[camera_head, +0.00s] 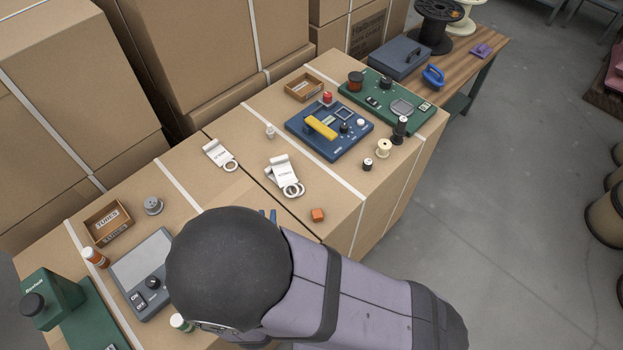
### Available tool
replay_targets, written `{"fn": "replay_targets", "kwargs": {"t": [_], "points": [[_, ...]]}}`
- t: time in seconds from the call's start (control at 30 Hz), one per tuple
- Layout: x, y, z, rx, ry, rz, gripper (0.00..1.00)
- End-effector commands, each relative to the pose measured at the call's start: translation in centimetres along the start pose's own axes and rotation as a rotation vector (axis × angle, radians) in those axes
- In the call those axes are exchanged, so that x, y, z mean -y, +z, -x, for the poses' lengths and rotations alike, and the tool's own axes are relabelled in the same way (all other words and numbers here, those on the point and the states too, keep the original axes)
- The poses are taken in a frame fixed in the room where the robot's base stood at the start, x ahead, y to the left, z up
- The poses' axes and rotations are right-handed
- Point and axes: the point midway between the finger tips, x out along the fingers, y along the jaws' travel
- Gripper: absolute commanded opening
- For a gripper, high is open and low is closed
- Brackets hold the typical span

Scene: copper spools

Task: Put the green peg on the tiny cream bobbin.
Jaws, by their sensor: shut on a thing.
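A small cream bobbin (383,148) stands upright on the cardboard surface at the right, near the right front edge of the blue panel. Its top is too small to tell whether anything sits in it. I cannot make out the green peg; it may be hidden behind my arm. My rounded dark arm joint and grey-purple link fill the bottom middle and cover part of the boxes. The bobbin stands well to the right of and beyond my arm joint.
Near the bobbin are a black spool (399,130), a small black-and-white spool (367,164) and a blue panel with a yellow bar (320,127).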

Motion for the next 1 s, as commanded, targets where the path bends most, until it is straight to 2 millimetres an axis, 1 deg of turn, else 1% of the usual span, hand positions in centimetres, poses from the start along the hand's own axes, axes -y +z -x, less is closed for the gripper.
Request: {"fn": "replay_targets", "kwargs": {"t": [0.17, 0.27, 0.37, 0.47, 0.57, 0.6, 0.67, 0.7, 0.77, 0.8, 1.0], "points": [[-1.2, -0.3, -1.0, 0.0, 0.042, -0.018, 0.0], [-2.9, -0.6, -2.3, 0.0, 0.096, -0.04, 0.0], [-5.4, -1.1, -3.9, -0.001, 0.173, -0.073, 0.0], [-8.5, -1.6, -5.5, -0.001, 0.268, -0.113, 0.0], [-12.2, -2.1, -7.0, -0.001, 0.372, -0.157, 0.0], [-13.8, -2.3, -7.5, -0.001, 0.415, -0.174, 0.0], [-16.1, -2.5, -8.1, -0.001, 0.478, -0.2, 0.0], [-17.6, -2.6, -8.5, -0.002, 0.52, -0.218, 0.0], [-19.9, -2.8, -8.9, -0.002, 0.583, -0.245, 0.0], [-21.4, -2.9, -9.2, -0.002, 0.625, -0.262, 0.0], [-28.9, -3.4, -10.0, -0.004, 0.821, -0.345, 0.0]]}}
